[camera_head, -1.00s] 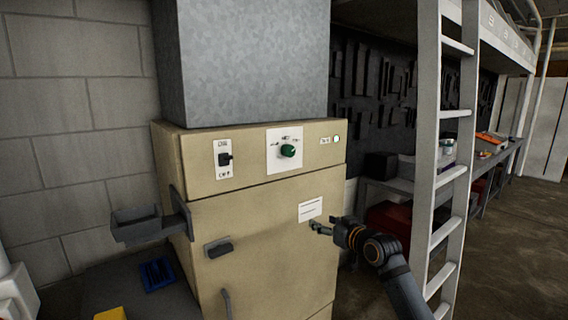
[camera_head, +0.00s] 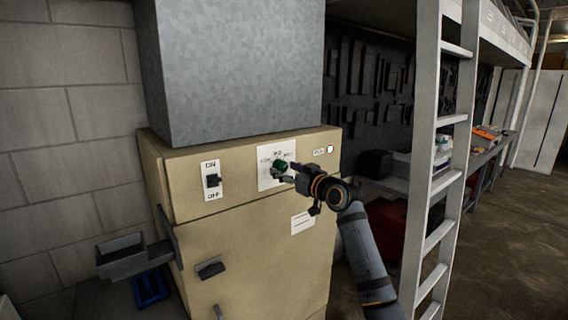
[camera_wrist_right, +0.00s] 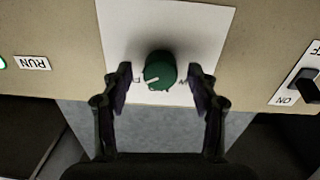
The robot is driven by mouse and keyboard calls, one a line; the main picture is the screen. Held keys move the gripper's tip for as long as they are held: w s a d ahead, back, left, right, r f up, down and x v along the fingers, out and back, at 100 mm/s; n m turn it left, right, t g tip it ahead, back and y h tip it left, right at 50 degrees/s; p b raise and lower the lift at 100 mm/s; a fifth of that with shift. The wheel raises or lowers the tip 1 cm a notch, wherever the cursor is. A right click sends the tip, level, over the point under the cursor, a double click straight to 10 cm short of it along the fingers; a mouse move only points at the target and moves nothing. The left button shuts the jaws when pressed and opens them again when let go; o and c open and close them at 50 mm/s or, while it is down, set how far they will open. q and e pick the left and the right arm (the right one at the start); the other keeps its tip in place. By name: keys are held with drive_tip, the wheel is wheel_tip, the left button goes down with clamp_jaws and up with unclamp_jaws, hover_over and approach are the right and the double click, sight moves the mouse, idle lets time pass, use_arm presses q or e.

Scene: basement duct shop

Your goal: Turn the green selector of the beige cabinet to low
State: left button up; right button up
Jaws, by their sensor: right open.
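The green selector (camera_head: 280,167) is a round knob on a white plate (camera_head: 264,181) on the upper front panel of the beige cabinet (camera_head: 255,240). In the right wrist view the green selector (camera_wrist_right: 160,70) has a white pointer line, and it sits between my open right fingers with a gap on each side. My right gripper (camera_wrist_right: 160,88) is open around the knob and does not visibly touch it. In the head view my right gripper (camera_head: 287,172) comes in from the right and partly covers the plate. The labels around the knob are too small to read surely. My left gripper is not in view.
A black ON/OFF switch (camera_head: 212,181) is left of the selector, and a lit green RUN lamp (camera_head: 330,149) is right of it. A grey tray (camera_head: 122,256) juts out at the cabinet's left. A ladder (camera_head: 440,170) stands close to my right arm.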

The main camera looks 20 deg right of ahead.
drive_tip(key=shift+w+a+r, duration=0.1)
drive_tip(key=shift+w+a, duration=0.15)
drive_tip(key=shift+w, duration=0.15)
drive_tip(key=shift+w, duration=0.1)
drive_tip(key=shift+c, duration=0.4)
